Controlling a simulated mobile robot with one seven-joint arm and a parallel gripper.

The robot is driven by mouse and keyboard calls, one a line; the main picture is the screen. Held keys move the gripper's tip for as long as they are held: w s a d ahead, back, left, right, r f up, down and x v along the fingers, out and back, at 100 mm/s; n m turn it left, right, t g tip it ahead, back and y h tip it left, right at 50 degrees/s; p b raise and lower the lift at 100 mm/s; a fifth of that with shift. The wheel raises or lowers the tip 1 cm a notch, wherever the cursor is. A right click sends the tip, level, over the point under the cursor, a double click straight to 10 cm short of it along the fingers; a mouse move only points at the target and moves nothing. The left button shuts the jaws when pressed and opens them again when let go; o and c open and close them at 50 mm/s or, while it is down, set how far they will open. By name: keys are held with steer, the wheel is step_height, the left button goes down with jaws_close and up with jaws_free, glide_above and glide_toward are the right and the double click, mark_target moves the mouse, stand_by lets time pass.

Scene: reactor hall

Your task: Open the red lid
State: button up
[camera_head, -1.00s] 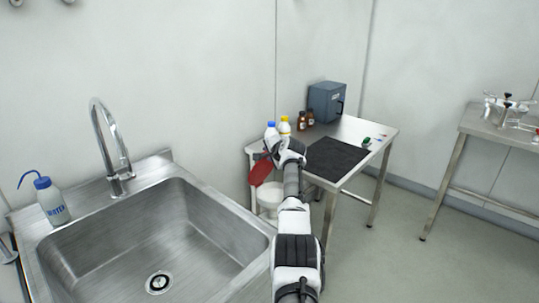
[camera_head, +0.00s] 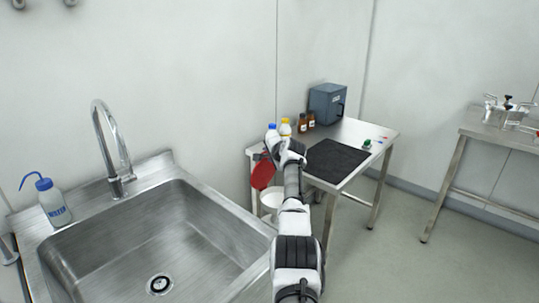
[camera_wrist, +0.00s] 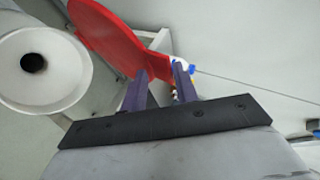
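The red lid (camera_head: 263,174) stands raised and tilted up beside my gripper, left of the small steel table. In the wrist view the lid (camera_wrist: 108,38) rises behind the fingers, with its narrow end close to them. Below it, a white bin (camera_head: 272,199) is partly hidden by my arm; its round top with a dark central hole (camera_wrist: 34,63) is uncovered in the wrist view. My gripper (camera_wrist: 160,75) has its two fingers apart with a gap between them. Whether a finger touches the lid cannot be told.
A steel sink (camera_head: 158,235) with a tap (camera_head: 108,150) and a wash bottle (camera_head: 52,201) is at left. The small table (camera_head: 369,130) holds bottles, a grey-blue box (camera_head: 326,103) and a black mat (camera_head: 336,159). Another table (camera_head: 477,123) is at right; floor between is clear.

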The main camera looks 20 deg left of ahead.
steer(key=shift+f, duration=0.3)
steer(key=shift+r, duration=0.15)
steer(key=s+r+p, duration=0.3)
steer(key=r, duration=0.4)
steer(key=s+r+p, duration=0.3)
steer(key=r, duration=0.4)
steer(key=shift+s+r, duration=0.15)
steer(key=shift+r, duration=0.15)
stand_by(0.9)
steer(key=shift+a, duration=0.15)
stand_by(0.4)
steer(key=b+v, duration=0.4)
steer(key=v, duration=1)
steer(key=shift+b, duration=0.35)
